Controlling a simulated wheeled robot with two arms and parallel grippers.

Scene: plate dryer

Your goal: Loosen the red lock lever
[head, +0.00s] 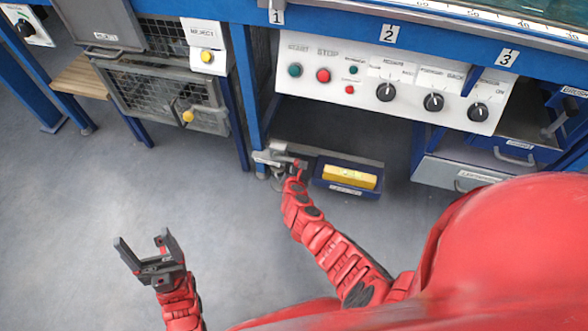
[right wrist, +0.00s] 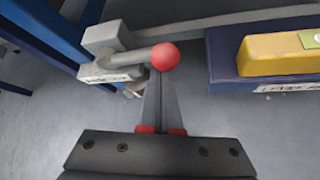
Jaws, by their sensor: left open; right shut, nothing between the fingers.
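The lock lever is a grey bar with a red ball knob (right wrist: 165,57), seen in the right wrist view. Its grey arm (right wrist: 138,57) runs left from the knob to a grey block (right wrist: 108,38) by a blue post. My right gripper (right wrist: 160,78) is shut and empty, with its fingertips right at the knob; I cannot tell whether they touch it. In the head view the right gripper (head: 298,168) is beside the grey lock block (head: 268,158), and the knob is hard to make out. My left gripper (head: 142,258) is open and empty over the floor.
A blue tray (head: 345,188) with a yellow block (head: 350,177) lies just right of the lock. A white control panel (head: 400,90) with knobs and buttons is above. A wire-mesh cage (head: 165,95) stands at the left. The floor around my left gripper is clear.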

